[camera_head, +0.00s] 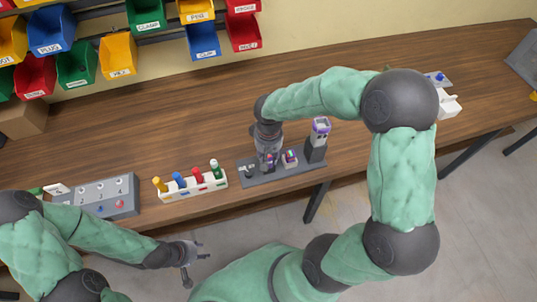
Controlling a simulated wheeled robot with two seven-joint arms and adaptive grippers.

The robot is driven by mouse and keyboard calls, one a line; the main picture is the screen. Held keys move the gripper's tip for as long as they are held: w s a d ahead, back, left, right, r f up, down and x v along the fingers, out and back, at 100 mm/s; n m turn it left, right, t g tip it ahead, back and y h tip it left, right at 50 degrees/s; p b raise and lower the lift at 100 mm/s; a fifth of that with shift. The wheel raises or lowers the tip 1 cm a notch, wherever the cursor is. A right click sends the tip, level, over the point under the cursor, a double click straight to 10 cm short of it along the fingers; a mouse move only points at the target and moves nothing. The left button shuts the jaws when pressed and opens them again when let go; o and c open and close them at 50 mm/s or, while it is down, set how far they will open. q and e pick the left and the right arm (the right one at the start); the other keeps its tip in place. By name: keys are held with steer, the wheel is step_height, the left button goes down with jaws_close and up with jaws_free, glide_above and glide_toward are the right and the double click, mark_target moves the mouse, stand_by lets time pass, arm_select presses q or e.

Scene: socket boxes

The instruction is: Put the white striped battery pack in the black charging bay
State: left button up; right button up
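A grey base plate (262,178) lies near the table's front edge, with a small white block with coloured marks (290,157) on it. A dark upright holder (315,152) stands at the plate's right end, with a white and purple piece (320,128) at its top. I cannot make out stripes or tell for sure which is the battery pack or the black charging bay. My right gripper (268,165) points down over the plate, just left of the small block; its fingers are too small to read. My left gripper (199,265) is open and empty, off the table's front edge.
A white rack (192,189) with several coloured cylinders stands left of the plate. A grey panel (108,197) with buttons lies further left. Coloured bins (118,53) hang at the back left. A white item (448,104) lies at the right. The table behind the plate is clear.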

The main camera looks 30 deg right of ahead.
steer(key=shift+f, duration=0.2)
steer(key=shift+f+b, duration=0.55)
steer(key=shift+f, duration=0.05)
steer(key=o, duration=1.1)
step_height(320, 180, up, 12)
steer(key=shift+r, duration=0.1)
